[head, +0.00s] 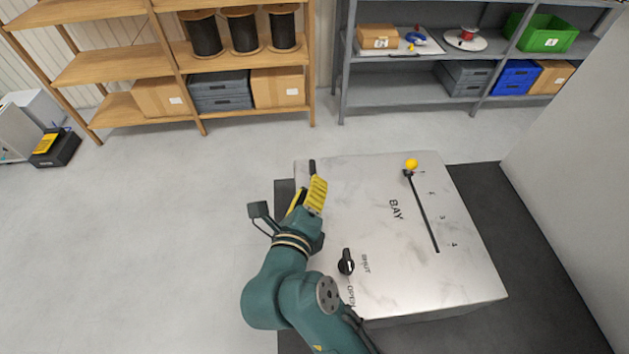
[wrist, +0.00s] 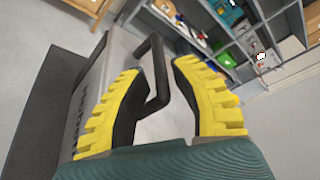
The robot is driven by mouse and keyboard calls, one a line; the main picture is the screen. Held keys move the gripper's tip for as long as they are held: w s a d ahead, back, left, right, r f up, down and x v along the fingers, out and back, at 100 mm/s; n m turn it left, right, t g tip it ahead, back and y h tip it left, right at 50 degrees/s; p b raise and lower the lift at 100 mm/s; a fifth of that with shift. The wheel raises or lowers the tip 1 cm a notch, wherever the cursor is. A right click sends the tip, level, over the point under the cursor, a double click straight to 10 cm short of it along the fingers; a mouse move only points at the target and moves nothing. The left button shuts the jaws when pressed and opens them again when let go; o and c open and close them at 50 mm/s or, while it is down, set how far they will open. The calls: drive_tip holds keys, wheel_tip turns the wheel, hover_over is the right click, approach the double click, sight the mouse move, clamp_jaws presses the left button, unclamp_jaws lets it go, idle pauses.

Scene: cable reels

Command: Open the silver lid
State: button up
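The silver lid (head: 380,230) is the pale, marbled metal top of a low box and looks closed. A black bar handle (head: 312,166) stands at its far left edge. In the wrist view the handle (wrist: 155,72) lies between my two yellow fingers, with gaps on both sides. My gripper (head: 309,192) is open at the lid's left edge, just nearer than the handle. In the wrist view my gripper (wrist: 158,70) holds nothing. I cannot tell how deep the handle sits between the fingers.
A black knob (head: 346,262) marked SHUT and OPEN is on the lid's near left part. A yellow-tipped lever (head: 411,164) stands by a dark slot (head: 424,215) on the right. Shelves (head: 240,85) line the back.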

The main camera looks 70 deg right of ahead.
drive_tip(key=x, duration=0.3)
drive_tip(key=shift+d, duration=0.25)
drive_tip(key=shift+f, duration=0.1)
clamp_jaws()
